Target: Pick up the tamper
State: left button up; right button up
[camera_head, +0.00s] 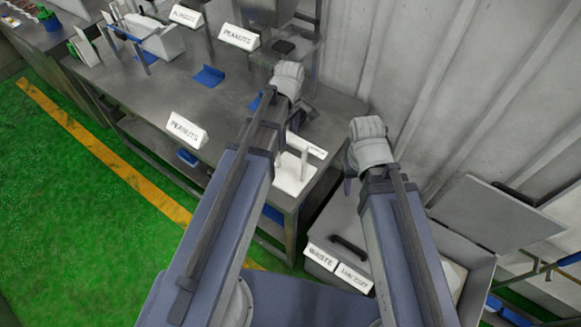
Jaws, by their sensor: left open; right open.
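I cannot clearly make out a tamper in the head view. My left gripper (287,84) is over the right part of the grey metal table (235,100), its fingers mostly hidden behind its own wrist and arm. A small dark object shows beside it, partly covered and too unclear to name. My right gripper (367,148) is off the table's right edge, between the table and the ribbed wall, with nothing seen in it. Both grippers are open.
A white stand (294,172) is at the table's near right corner. Signs reading PEANUTS (239,36) and PEANUTS (187,130) stand by the table's back and front edges. A blue scoop-like piece (208,76) lies between. A waste bin (340,220) is below my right arm.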

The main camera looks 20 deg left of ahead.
pick_arm(q)
jog(key=shift+f+b, duration=1.25)
jog(key=shift+f, duration=0.05)
jog(key=shift+f, duration=0.1)
jog(key=f+b, duration=0.5)
jog(key=shift+w, duration=0.2)
grip_shut()
dwell(0.5)
